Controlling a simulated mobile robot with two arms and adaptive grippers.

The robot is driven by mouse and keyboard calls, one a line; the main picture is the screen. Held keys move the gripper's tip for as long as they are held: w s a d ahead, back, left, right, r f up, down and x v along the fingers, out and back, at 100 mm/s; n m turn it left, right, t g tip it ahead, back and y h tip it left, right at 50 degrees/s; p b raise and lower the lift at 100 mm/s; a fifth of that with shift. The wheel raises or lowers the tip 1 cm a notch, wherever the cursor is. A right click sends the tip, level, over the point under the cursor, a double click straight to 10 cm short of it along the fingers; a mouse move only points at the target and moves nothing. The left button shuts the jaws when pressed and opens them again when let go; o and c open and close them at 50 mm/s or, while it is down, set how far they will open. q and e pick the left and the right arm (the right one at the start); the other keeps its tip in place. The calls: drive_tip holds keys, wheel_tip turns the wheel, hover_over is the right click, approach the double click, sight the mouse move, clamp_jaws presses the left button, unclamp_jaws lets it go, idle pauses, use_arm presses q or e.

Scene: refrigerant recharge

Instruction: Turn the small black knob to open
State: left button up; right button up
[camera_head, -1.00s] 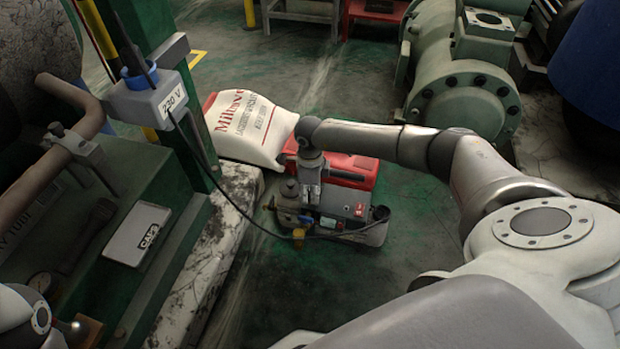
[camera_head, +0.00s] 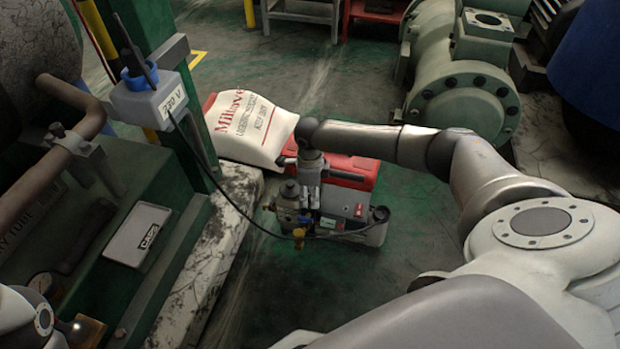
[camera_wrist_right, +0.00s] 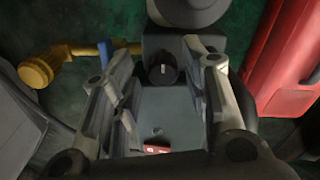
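The small black knob (camera_wrist_right: 163,73) shows in the right wrist view, on the grey panel of the recharge machine, with a pale mark on its face. My right gripper (camera_wrist_right: 158,55) is open, with one finger on each side of the knob. Both fingers look apart from it. In the head view my right gripper (camera_head: 313,200) points down over the front of the red and grey machine (camera_head: 347,208), and the knob cannot be made out there. A part of my left arm shows at the bottom left, but its gripper does not.
A yellow fitting (camera_head: 299,235) and a black hose (camera_head: 255,228) are at the machine's front. A red switch (camera_wrist_right: 157,149) is below the knob. A white bag (camera_head: 250,130) lies behind the machine. A stone ledge (camera_head: 222,240) is left; floor to the right is clear.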

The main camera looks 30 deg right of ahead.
sight(310, 194)
drive_tip(key=shift+w+d+r, duration=0.15)
drive_tip(key=shift+r, duration=0.35)
wheel_tip(310, 194, up, 6)
drive_tip(key=shift+f, duration=0.1)
drive_tip(key=shift+r, duration=0.65)
